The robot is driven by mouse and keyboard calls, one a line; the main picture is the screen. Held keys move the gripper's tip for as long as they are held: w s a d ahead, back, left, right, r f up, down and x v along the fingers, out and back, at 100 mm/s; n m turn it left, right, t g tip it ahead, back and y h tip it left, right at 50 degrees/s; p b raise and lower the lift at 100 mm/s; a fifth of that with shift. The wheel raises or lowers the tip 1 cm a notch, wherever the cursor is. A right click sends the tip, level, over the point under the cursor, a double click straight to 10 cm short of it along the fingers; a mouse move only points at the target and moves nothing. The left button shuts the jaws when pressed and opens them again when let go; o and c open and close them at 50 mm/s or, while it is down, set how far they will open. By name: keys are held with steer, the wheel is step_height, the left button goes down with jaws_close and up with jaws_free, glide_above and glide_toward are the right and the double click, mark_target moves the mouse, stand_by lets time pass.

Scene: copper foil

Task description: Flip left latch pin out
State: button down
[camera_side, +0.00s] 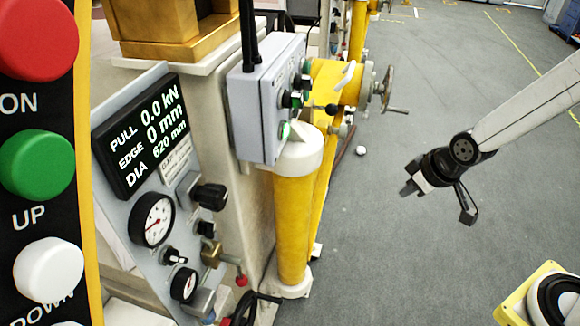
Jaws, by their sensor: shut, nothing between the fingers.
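My gripper (412,187) hangs in the air right of centre, over the grey floor in the picture. It is shut and empty, with its tip towards the lower left. It looks well apart from the machine (240,215) on the left. I cannot make out the left latch pin for sure in this view. A black lever with a dark knob (332,109) and a white handle (346,74) stick out near the yellow housing (330,85), but I cannot tell whether either is a latch.
A button panel (30,200) fills the left edge. A display (140,135) reads 0.0 kN, 0 mm, 620 mm, above gauges (152,219). A grey control box (265,100) stands above a yellow post (293,225). A handwheel (385,90) projects right. Open floor lies around my gripper.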

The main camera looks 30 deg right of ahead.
mark_target(328, 129)
steer(key=w+a+r+n+t+h, duration=0.2)
steer(key=w+a+n+t, duration=0.5)
steer(key=n+t, duration=0.5)
steer(key=shift+w+a+r+n+t+h, duration=0.3)
steer(key=shift+r+n+t, duration=0.1)
steer(key=shift+r+n, duration=0.15)
steer(key=shift+d, duration=0.1)
stand_by(0.5)
steer(key=shift+w+d, duration=0.2)
steer(key=shift+w, duration=1.45)
steer(key=shift+w+d, duration=0.2)
steer(key=shift+w, duration=1.4)
steer(key=shift+w+d, duration=0.2)
steer(key=shift+w, duration=1.45)
